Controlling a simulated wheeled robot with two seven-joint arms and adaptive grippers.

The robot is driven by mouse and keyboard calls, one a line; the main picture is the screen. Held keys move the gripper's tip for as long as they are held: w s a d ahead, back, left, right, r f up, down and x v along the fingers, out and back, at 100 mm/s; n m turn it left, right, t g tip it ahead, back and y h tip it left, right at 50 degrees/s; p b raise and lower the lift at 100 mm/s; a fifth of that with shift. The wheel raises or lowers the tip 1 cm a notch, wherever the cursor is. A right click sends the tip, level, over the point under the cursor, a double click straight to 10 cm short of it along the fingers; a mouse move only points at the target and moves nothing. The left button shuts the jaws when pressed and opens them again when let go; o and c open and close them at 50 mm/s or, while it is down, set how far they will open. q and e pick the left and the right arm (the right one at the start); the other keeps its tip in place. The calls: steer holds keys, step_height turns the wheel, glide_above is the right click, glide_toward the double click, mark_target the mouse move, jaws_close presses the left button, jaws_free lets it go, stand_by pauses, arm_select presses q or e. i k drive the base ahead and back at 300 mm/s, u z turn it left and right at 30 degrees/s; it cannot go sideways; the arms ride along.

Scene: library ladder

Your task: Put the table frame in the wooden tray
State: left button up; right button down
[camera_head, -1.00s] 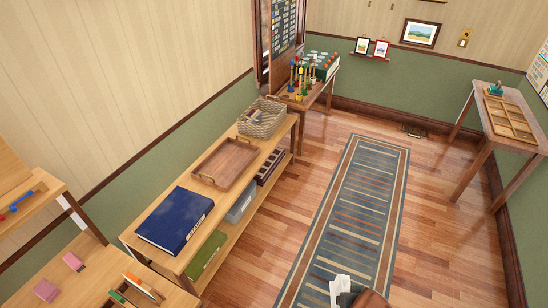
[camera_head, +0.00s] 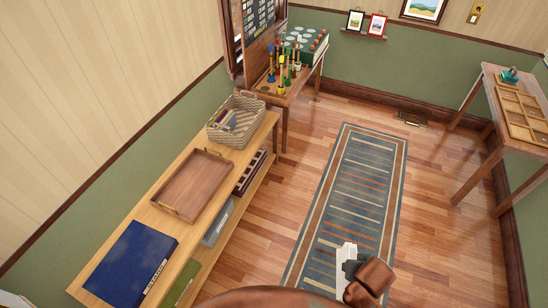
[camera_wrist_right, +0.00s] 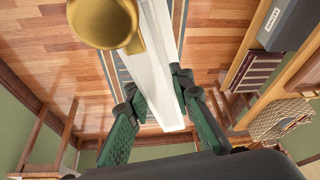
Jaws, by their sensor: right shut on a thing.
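The wooden tray (camera_head: 192,185) is brown, empty and has two handles. It lies on top of the low wooden shelf, between a blue book and a wicker basket. My right gripper (camera_head: 347,262) is over the rug, to the right of the tray and well apart from it. It is shut on a narrow white thing, probably the table frame (camera_head: 345,254), seen nearly edge-on. In the right wrist view the white piece (camera_wrist_right: 158,60) stands between the green fingers of the gripper (camera_wrist_right: 155,92), with a round gold part beside it. My left gripper is out of view.
The blue book (camera_head: 131,264) and wicker basket (camera_head: 236,119) flank the tray on the shelf (camera_head: 170,228). A side table with a divided tray (camera_head: 522,112) stands right. The striped rug (camera_head: 350,190) is clear.

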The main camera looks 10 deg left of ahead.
mark_target(194, 184)
steer(key=u, duration=0.45)
steer(key=i, duration=1)
steer(key=u, duration=1.35)
steer(key=i, duration=0.5)
steer(key=u, duration=0.55)
